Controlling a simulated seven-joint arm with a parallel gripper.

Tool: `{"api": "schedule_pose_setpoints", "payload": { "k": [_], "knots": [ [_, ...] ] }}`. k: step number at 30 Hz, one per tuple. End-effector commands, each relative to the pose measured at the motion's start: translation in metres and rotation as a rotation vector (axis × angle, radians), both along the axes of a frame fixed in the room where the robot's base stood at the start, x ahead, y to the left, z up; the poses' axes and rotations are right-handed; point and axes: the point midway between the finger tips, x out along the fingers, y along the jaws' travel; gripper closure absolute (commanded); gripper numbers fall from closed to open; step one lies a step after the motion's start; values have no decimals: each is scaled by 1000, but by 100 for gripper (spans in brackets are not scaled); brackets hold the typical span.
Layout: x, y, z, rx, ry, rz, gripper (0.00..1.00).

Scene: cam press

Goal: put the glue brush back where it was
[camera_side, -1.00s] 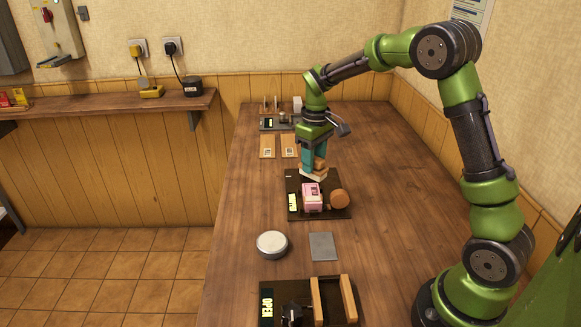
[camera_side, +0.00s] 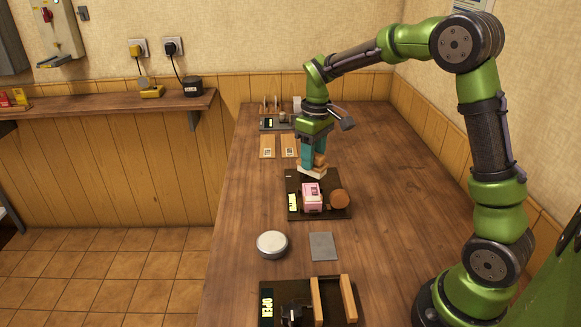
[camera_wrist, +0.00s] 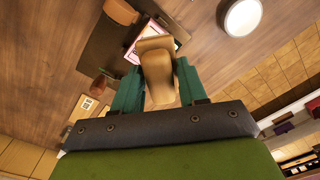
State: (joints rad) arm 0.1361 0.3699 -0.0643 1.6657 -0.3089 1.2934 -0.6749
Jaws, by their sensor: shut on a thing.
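My gripper (camera_side: 313,155) is shut on a tan, wooden-looking piece with a pale lower end, which I take to be the glue brush (camera_side: 318,162). It stands between the teal fingers in the wrist view (camera_wrist: 157,65). In the side view its pale end is over or just behind the far edge of the dark tray (camera_side: 336,213) with the yellow label. I cannot tell whether it touches anything. A pink and white box (camera_side: 312,198) sits on that tray, beside a round brown piece (camera_side: 339,198).
A white round tin (camera_side: 271,244) and a grey plate (camera_side: 322,246) lie nearer. A dark station marked OPEN (camera_side: 267,305) with wooden rails (camera_side: 348,297) is at the front. Tan cards (camera_side: 267,146) and a grey device (camera_side: 270,124) stand farther back. The table's right side is clear.

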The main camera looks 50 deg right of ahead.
Motion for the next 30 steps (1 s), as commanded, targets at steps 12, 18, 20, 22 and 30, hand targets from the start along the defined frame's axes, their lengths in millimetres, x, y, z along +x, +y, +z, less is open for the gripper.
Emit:
{"api": "schedule_pose_setpoints", "payload": {
  "k": [12, 18, 20, 22, 30],
  "knots": [
    [-96, 77, -33, -12, 11, 580, 82],
    [-103, 79, -60, -21, 12, 695, 82],
    [-103, 79, -70, -20, 13, 698, 82],
    [-102, 79, -78, -21, 10, 696, 82],
    [-102, 79, -112, -20, 12, 693, 82]
  ]
}}
